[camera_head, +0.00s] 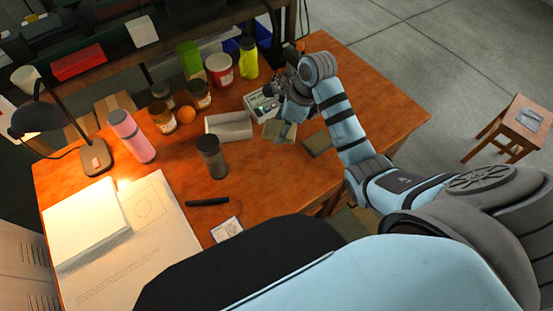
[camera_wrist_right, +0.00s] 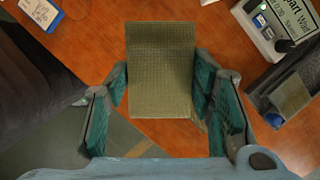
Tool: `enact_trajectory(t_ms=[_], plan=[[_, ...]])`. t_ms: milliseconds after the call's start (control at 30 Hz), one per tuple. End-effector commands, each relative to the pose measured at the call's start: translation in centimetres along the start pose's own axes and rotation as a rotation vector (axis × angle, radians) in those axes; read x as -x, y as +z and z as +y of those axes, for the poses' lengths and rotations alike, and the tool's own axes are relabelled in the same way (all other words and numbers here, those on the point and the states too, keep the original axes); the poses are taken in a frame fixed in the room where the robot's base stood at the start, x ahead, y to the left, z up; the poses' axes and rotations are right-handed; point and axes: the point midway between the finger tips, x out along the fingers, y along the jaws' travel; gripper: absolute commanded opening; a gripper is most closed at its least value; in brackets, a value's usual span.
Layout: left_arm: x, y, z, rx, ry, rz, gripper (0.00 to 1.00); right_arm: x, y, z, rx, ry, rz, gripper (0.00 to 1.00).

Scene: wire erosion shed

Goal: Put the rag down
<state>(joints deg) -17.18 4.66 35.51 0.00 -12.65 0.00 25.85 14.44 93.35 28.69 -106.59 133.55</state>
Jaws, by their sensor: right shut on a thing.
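The rag (camera_wrist_right: 162,75) is an olive-green, woven-looking cloth. In the right wrist view it lies between the teal-padded fingers of my right gripper (camera_wrist_right: 162,95), which is shut on it. The rag's far end reaches out past the fingertips, over the orange-brown table (camera_wrist_right: 200,25). In the head view my right gripper (camera_head: 286,112) is over the right part of the table, with an olive piece of cloth (camera_head: 280,131) just below it. I cannot tell whether the rag touches the table. My left gripper is in neither view.
A white device (camera_wrist_right: 272,28) with a display stands beside the rag. Another flat olive item (camera_head: 317,144) shows to the right. The table's right end (camera_head: 385,110) is bare.

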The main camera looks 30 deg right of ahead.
Motion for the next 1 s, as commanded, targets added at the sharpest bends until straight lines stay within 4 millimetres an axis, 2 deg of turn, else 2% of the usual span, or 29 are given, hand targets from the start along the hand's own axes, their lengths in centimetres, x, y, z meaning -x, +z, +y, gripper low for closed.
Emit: enact_trajectory(t_ms=[33, 100, 200, 300, 367, 500, 567, 667, 833, 1000], plan=[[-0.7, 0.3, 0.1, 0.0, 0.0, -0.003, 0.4, -2.2, -0.4, -0.2, -0.005, 0.01, 0.004, 0.27], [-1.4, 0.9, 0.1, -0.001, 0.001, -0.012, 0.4, -5.2, -0.9, -0.6, -0.006, 0.013, 0.006, 0.27], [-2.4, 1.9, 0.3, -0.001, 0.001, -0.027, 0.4, -9.2, -1.8, -1.0, -0.003, 0.013, 0.007, 0.27], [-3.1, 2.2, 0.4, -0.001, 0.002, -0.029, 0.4, -12.0, -2.4, -1.1, -0.001, 0.013, 0.007, 0.27], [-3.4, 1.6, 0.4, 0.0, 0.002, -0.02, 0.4, -12.8, -2.7, -1.2, 0.0, 0.012, 0.007, 0.27], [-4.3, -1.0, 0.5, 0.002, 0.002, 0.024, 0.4, -15.0, -3.4, -1.1, -0.001, 0.013, 0.008, 0.27], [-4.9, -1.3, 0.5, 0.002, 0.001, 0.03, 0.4, -16.3, -3.8, -1.1, 0.0, 0.014, 0.008, 0.27], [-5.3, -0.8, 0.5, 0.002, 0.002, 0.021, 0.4, -17.4, -4.2, -1.0, -0.001, 0.013, 0.007, 0.27], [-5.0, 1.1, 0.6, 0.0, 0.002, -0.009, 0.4, -17.2, -4.1, -1.1, 0.0, 0.012, 0.007, 0.27], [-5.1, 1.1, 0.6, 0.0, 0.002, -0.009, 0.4, -17.5, -4.2, -1.0, -0.001, 0.013, 0.008, 0.27]])
